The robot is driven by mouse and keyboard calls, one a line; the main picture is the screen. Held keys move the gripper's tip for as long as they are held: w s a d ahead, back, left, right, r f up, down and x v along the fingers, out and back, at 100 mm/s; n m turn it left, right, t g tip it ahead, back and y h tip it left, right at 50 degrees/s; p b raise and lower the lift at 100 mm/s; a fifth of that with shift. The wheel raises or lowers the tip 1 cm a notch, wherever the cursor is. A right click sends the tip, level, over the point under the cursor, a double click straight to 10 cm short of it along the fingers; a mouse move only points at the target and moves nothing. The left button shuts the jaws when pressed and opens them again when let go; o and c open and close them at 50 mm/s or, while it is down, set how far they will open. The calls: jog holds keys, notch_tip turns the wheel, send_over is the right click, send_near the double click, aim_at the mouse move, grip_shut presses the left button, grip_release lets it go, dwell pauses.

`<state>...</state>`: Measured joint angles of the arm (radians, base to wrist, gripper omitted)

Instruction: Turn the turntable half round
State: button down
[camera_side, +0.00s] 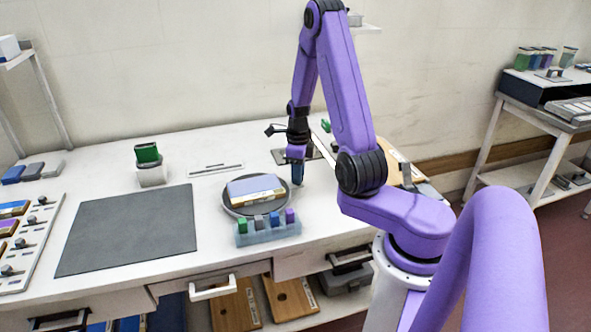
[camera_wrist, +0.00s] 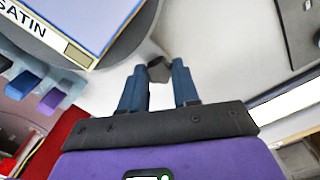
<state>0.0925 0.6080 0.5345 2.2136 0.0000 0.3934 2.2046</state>
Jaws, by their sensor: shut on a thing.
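The turntable (camera_side: 228,206) is a round grey disc on the white table. A blue-topped block (camera_side: 254,186) with a yellowish side lies on it. In the wrist view the block (camera_wrist: 90,22) shows the letters "SATIN", and part of the turntable's rim (camera_wrist: 134,40) is visible. My gripper (camera_side: 297,172) points down at the turntable's right edge. In the wrist view its blue fingers (camera_wrist: 159,72) are closed on a small dark knob (camera_wrist: 159,68) beside the rim. The knob's join to the turntable is hard to make out.
A clear rack (camera_side: 268,234) with several coloured pieces stands close in front of the turntable. A dark grey mat (camera_side: 130,228) lies to the left. A flat slotted plate (camera_side: 215,169) lies behind the turntable.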

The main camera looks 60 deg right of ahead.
jog(key=shift+s+a+m, duration=0.35)
jog(key=shift+s+m, duration=0.05)
jog(key=shift+s, duration=0.05)
jog(key=shift+a, duration=0.1)
dwell(0.4)
jog(key=c, duration=0.8)
grip_release()
notch_tip(320, 180, up, 18)
jog(key=shift+f, duration=0.25)
